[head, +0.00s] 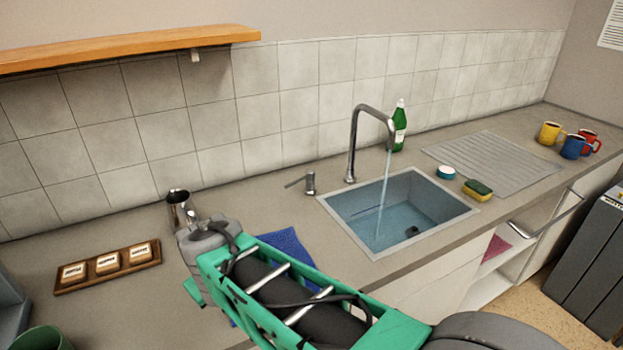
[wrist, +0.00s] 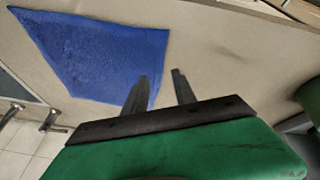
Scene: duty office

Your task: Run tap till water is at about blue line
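The chrome tap (head: 362,125) is upright behind the sink, and a stream of water (head: 384,190) falls from its spout. The metal sink (head: 345,220) holds bluish water (head: 400,228) over its floor, with a dark drain showing through. I cannot make out a blue line on its walls. A small lever (head: 309,183) stands left of the tap. My gripper (wrist: 160,80) is open and empty over the counter, beside a blue cloth (wrist: 100,52). In the head view my arm hides the fingers.
The cloth (head: 287,246) lies left of the sink. A metal cup (head: 180,208) and a wooden tray (head: 108,278) are farther left. A green bottle (head: 399,128), a sponge (head: 477,190), a drainboard (head: 490,160) and mugs (head: 573,146) stand to the right.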

